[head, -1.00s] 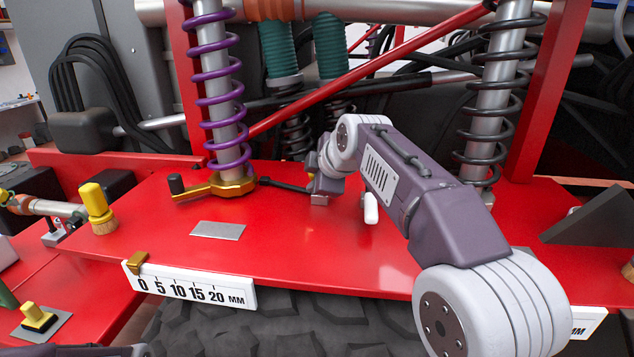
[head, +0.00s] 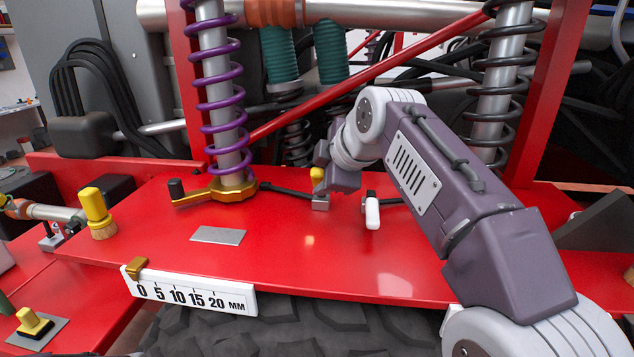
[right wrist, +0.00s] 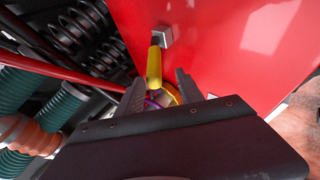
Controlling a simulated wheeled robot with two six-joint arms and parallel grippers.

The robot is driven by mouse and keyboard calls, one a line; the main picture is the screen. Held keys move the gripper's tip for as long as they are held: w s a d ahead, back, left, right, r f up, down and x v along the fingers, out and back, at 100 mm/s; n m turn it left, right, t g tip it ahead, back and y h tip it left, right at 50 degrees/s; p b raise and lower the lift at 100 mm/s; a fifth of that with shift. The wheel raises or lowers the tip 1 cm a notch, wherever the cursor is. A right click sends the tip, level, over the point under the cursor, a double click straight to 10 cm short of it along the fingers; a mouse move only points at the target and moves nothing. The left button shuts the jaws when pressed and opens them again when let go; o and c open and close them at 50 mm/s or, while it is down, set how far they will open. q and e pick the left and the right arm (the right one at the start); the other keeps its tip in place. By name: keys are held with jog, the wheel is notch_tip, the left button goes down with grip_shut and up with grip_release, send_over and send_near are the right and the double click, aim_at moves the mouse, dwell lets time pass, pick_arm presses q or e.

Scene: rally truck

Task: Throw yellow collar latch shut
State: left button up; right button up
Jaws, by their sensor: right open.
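A latch with an upright yellow handle (head: 318,175) stands at a small grey block (head: 320,203) on the red deck. A thin dark rod runs from it to the gold collar (head: 234,190) under the purple spring. My right gripper (head: 331,168) is just beside the yellow handle; its fingers are mostly hidden in the head view. In the right wrist view, the right gripper (right wrist: 159,80) is open, and the yellow handle (right wrist: 154,66) shows between its fingertips. Contact cannot be told. The gold collar (right wrist: 166,96) shows behind the fingers. My left gripper is not in view.
A white-handled latch (head: 372,212) stands right of the yellow one. The purple spring (head: 220,90) and a red diagonal bar (head: 370,75) rise behind. A yellow knob (head: 95,206) and a millimetre scale (head: 190,292) are at left. The front deck is mostly clear.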

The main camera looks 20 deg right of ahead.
jog(key=shift+s+r, duration=0.35)
jog(key=shift+s, duration=0.1)
jog(key=shift+d, duration=0.1)
jog(key=shift+w, duration=0.1)
